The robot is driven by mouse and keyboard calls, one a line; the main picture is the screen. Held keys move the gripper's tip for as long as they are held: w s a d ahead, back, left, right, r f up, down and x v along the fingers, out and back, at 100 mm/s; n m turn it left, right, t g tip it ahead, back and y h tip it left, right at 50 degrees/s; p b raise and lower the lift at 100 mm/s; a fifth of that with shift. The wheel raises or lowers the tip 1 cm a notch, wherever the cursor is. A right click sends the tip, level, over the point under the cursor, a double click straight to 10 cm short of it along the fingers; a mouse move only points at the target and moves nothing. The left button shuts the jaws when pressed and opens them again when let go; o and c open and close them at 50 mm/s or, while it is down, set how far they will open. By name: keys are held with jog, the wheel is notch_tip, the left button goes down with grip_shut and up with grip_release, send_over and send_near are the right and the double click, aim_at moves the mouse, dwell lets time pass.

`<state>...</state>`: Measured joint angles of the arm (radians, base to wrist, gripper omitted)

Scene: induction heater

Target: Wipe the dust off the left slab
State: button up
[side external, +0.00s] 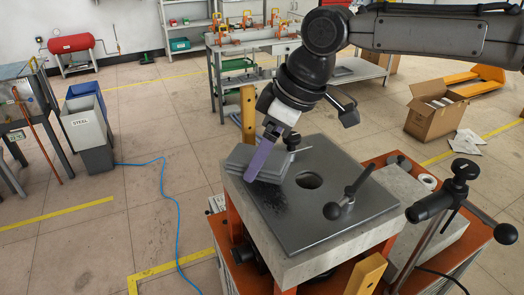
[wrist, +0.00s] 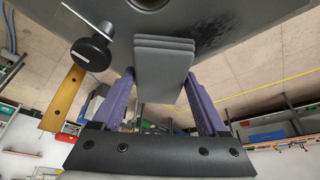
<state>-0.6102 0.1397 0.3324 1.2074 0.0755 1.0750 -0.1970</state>
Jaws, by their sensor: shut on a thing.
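The left slab (side external: 300,264) is a pale stone block with a dark grey plate (side external: 330,225) on top, which has a round hole. A patch of black dust (side external: 273,199) lies on the plate's left part, and it also shows in the wrist view (wrist: 205,35). My gripper (side external: 259,165), with purple fingers, is shut on a folded grey cloth (side external: 243,157) of several layers. The cloth also shows between both fingers in the wrist view (wrist: 163,62). It is at the plate's back left, close to the dust. I cannot tell whether it touches the plate.
A black clamp handle (side external: 346,200) rises from the plate's right side. A second pale slab (side external: 428,222) lies to the right, with a black clamp (side external: 455,190) on a post beside it. Yellow uprights (side external: 248,112) stand at the bench corners.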

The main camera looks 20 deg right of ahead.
aim_at(274, 169)
jog(key=shift+f, duration=0.8)
jog(key=shift+s, duration=0.15)
jog(key=shift+s+r, duration=0.1)
jog(key=shift+s, duration=2.05)
jog(key=shift+s+f, duration=0.2)
jog(key=shift+s, duration=1.3)
jog(key=shift+s+f, duration=0.2)
jog(key=shift+s, duration=1.3)
jog(key=shift+w+r, duration=0.2)
jog(key=shift+w, duration=1.65)
jog(key=shift+w+r, duration=0.15)
jog(key=shift+w, duration=3.35)
